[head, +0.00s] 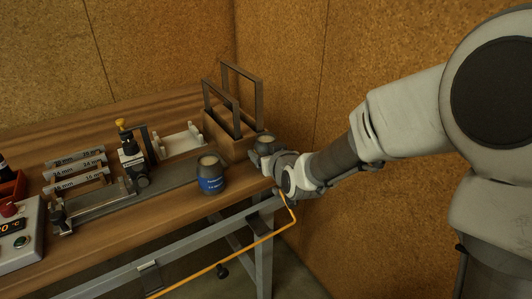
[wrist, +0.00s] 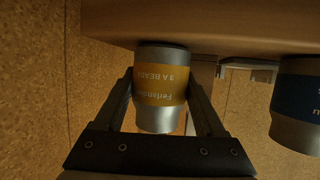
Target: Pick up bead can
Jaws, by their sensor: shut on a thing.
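The bead can (wrist: 160,85), silver with a yellow label reading "BEADS", stands between the two fingers of my gripper (wrist: 160,92) in the wrist view, which shows the scene upside down. The fingers are shut on its sides. In the head view the grey top of the can (head: 265,142) shows at the right end of the bench, with my gripper (head: 272,154) against it and hiding its lower part. I cannot tell whether its base touches the bench.
A blue-labelled can (head: 210,178) stands left of my gripper; it also shows in the wrist view (wrist: 298,95). A wooden block with dark upright frames (head: 236,97) is close behind. A metal fixture (head: 132,160) fills the bench (head: 165,218) middle. A cork wall (head: 300,80) is close on the right.

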